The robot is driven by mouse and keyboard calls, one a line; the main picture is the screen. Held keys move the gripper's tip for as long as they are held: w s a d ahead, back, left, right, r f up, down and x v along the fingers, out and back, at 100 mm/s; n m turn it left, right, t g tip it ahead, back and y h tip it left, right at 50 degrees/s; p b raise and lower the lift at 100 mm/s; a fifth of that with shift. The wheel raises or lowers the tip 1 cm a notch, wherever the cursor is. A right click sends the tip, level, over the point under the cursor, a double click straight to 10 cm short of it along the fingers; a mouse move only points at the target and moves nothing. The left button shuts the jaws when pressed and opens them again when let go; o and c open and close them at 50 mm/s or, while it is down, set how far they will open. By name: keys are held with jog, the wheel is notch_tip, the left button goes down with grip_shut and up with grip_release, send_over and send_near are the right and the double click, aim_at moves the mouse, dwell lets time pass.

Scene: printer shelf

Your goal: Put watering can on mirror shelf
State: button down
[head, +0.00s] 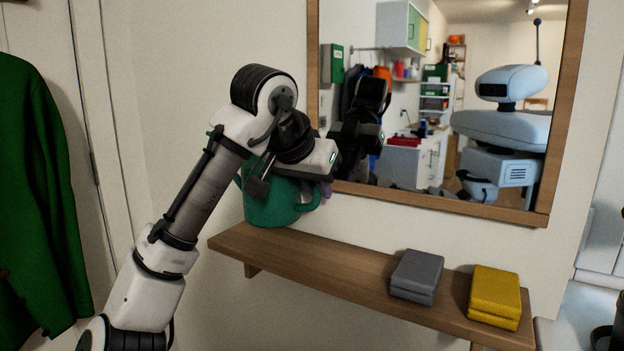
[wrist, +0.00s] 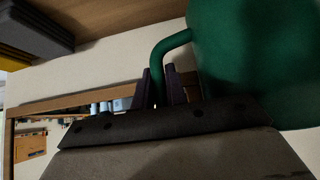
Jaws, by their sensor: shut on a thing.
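The green watering can (head: 268,208) is upright at the left end of the wooden mirror shelf (head: 330,265), below the mirror's lower left corner. Its base meets the shelf top in the head view, but I cannot tell whether it rests there or hangs just above. My gripper (head: 321,190) is at the can's right side, partly hidden by my wrist. In the wrist view, the purple fingers (wrist: 166,88) are shut around the can's curved green handle (wrist: 168,47). The can's body (wrist: 245,60) fills the right of that view.
A grey stack (head: 415,276) and a yellow stack (head: 495,297) lie on the shelf's right part. Bare shelf lies between the can and the grey stack. The wood-framed mirror (head: 430,195) hangs close behind. A green garment (head: 40,200) hangs at the left.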

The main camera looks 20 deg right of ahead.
aim_at(315, 204)
jog(key=shift+f+b, duration=0.35)
jog(key=shift+f, duration=1.7)
jog(key=shift+d+f, duration=0.2)
jog(key=shift+f, duration=0.2)
jog(key=shift+w+f, duration=0.1)
jog(key=shift+f, duration=0.1)
jog(key=c, duration=1.4)
grip_release()
jog(key=shift+c, duration=0.2)
jog(key=shift+a+r, duration=0.2)
jog(key=shift+r, duration=0.2)
jog(key=v, duration=1.1)
jog(key=shift+s+p, duration=0.2)
jog(key=shift+p, duration=0.2)
jog(key=shift+a+r, duration=0.1)
jog(key=shift+a, duration=0.05)
